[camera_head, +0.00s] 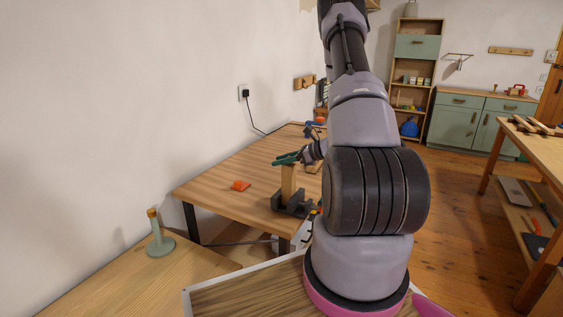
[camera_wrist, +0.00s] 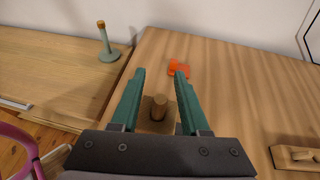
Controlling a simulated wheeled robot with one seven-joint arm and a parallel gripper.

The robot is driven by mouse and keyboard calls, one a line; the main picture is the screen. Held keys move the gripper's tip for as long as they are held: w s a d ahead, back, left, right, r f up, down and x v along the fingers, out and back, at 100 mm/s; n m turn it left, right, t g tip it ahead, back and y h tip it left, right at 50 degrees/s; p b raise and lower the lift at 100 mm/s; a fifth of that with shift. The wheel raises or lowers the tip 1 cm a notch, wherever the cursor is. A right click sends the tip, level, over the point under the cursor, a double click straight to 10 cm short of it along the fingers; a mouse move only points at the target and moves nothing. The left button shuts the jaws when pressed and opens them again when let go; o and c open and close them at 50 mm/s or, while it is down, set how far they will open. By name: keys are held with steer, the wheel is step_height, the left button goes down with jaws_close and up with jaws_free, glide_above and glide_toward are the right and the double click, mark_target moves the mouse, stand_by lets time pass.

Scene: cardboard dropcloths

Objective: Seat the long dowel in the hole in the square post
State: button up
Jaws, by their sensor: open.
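The square post (camera_head: 288,183) is light wood and stands upright in a dark base (camera_head: 292,204) on the table. In the wrist view, its top (camera_wrist: 148,122) shows below and between my fingers. A round wooden dowel (camera_wrist: 160,106) stands at the post's top, apparently in its hole; how deep it sits I cannot tell. My gripper (camera_head: 287,158) is at the post's top, with green fingers. It is open, and in the wrist view (camera_wrist: 159,84) the fingers lie either side of the dowel with gaps. In the head view I cannot make out the dowel.
An orange item (camera_head: 240,185) lies on the table left of the post. A green stand with a wooden top (camera_head: 158,243) stands on the nearer left table. A wooden block (camera_wrist: 297,158) lies right in the wrist view. The tabletop around the orange item is clear.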

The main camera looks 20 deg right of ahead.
steer(key=v, duration=1.1)
steer(key=s+a+r+n+g, duration=0.3)
steer(key=a+r+n, duration=0.2)
steer(key=a+r, duration=0.25)
steer(key=s+a+r+n+g, duration=0.35)
steer(key=a+r+n, duration=0.3)
steer(key=r, duration=0.25)
steer(key=s+a+r+n+t+h, duration=0.2)
steer(key=s+a+r+n+h, duration=0.1)
steer(key=s+r+n+h, duration=0.1)
steer(key=s+a+r+n+t+h, duration=0.2)
steer(key=s+a+r+n+h, duration=0.1)
steer(key=s+r+n, duration=0.4)
steer(key=s+a+r, duration=0.1)
steer(key=s, duration=0.2)
steer(key=shift+s+r+h, duration=0.15)
steer(key=shift+s+h, duration=0.25)
steer(key=shift+t, duration=0.25)
